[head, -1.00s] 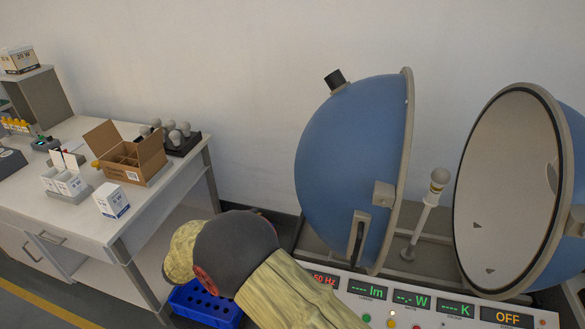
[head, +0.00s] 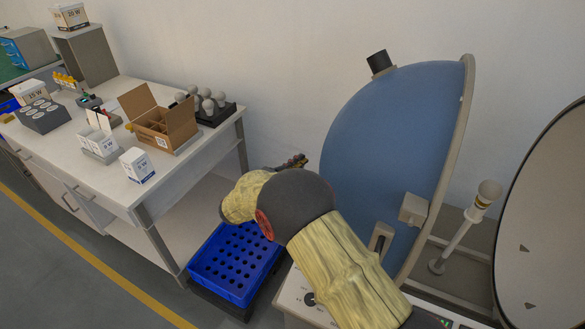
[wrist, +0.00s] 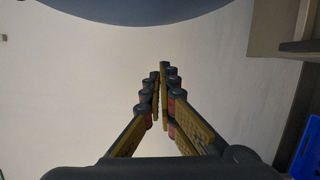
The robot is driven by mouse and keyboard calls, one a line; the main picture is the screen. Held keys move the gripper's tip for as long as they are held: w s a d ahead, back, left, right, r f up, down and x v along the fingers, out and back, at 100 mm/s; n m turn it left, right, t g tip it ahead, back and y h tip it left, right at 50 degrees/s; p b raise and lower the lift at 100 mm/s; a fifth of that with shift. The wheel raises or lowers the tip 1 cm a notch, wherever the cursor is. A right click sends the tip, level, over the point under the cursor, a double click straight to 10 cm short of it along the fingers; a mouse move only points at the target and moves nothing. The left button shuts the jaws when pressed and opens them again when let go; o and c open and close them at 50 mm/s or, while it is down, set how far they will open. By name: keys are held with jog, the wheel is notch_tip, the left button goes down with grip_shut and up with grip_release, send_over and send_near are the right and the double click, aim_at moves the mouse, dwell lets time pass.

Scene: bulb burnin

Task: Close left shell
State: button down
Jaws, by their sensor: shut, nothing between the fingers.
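The left shell (head: 385,140) is a blue half sphere with a grey rim. It stands apart from the right shell (head: 550,210), with a wide gap between them. A bulb on a slanted post (head: 465,230) stands in that gap. My gripper (head: 300,160) is beside the left shell's left side, partly hidden behind my arm. In the wrist view my gripper (wrist: 160,75) is shut and empty, its fingers pointing at the bare wall. The blue curve of the left shell (wrist: 150,8) crosses the top of the wrist view. I cannot tell whether the gripper touches the shell.
A blue crate with holes (head: 232,265) sits low on the left, below my arm. A white table (head: 95,185) carries an open cardboard box (head: 165,125), small boxes and a dark tray of bulbs (head: 215,115). Open floor lies at the lower left.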

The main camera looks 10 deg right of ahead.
jog(key=d+b, duration=0.2)
jog(key=d, duration=0.4)
jog(key=shift+w+d+r, duration=0.15)
jog(key=shift+w+r, duration=0.05)
jog(key=shift+r, duration=0.1)
jog(key=s+d+b, duration=0.2)
jog(key=s+d, duration=0.7)
jog(key=d, duration=0.5)
jog(key=shift+s, duration=0.2)
